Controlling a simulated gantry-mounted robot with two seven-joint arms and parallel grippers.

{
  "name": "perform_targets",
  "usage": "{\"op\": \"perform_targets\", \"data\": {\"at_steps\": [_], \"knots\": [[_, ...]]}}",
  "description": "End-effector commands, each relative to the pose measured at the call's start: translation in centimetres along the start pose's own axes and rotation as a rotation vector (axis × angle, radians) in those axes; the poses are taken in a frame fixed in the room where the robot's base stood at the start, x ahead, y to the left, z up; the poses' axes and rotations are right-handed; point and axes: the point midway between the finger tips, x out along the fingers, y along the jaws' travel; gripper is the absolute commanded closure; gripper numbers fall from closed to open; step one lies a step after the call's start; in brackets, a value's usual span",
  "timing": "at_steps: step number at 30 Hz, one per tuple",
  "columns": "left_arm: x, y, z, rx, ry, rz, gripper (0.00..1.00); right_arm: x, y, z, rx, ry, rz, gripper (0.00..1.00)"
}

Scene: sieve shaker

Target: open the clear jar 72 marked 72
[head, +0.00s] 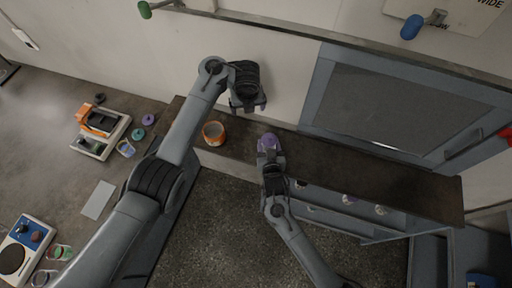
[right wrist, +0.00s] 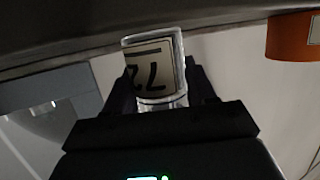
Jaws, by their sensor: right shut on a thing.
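The clear jar 72 (right wrist: 155,72) shows in the right wrist view, with a pale label reading 72 upside down. My right gripper (right wrist: 160,98) is shut on it, one dark finger on each side. In the head view, my right gripper (head: 270,158) is at the brown shelf, with a purple top (head: 267,142) at its fingertips; the jar's body is hidden there. The jar's lid is out of sight in the wrist view. My left gripper (head: 248,106) is up by the wall, left of and behind the jar, fingers apart and empty.
An orange-banded container (head: 213,134) stands on the shelf (head: 400,183) left of the jar. A framed grey panel (head: 390,108) rises behind the shelf at right. The left bench holds an orange-and-white device (head: 100,128), a purple lid (head: 148,119) and a teal lid (head: 138,134).

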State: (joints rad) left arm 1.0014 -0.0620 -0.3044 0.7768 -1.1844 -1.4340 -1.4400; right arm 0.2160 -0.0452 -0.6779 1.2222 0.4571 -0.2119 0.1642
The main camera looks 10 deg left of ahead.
Motion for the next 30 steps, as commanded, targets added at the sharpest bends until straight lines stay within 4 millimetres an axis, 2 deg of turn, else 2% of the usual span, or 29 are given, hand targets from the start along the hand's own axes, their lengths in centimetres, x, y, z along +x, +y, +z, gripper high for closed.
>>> {"op": "perform_targets", "data": {"at_steps": [1, 5, 8, 11, 14, 24, 30], "knots": [[0.4, 1.3, 0.9, 0.001, -0.053, 0.0, 0.12, 0.0, 0.0, 0.0, 0.0, -0.001, 0.0, 0.99], [0.7, 3.0, 2.3, 0.04, -0.19, -0.017, 0.12, 0.0, 0.0, 0.0, 0.0, -0.001, 0.0, 0.99], [0.5, 3.6, 2.2, 0.099, -0.29, -0.04, 0.12, 0.0, 0.0, 0.0, 0.0, -0.001, 0.0, 0.99], [0.1, 3.6, 1.0, 0.177, -0.381, -0.071, 0.12, 0.0, 0.0, 0.0, 0.0, 0.0, 0.0, 0.99], [-0.3, 3.1, -1.2, 0.266, -0.458, -0.112, 0.12, 0.0, 0.0, 0.0, 0.0, 0.0, 0.0, 0.99], [-2.7, 0.7, -11.2, 0.517, -0.598, -0.283, 0.12, 0.0, 0.0, 0.0, 0.0, -0.001, 0.0, 0.99], [-3.6, 0.1, -14.5, 0.578, -0.622, -0.343, 0.12, 0.0, 0.0, 0.0, 0.0, -0.001, 0.0, 0.99]]}}
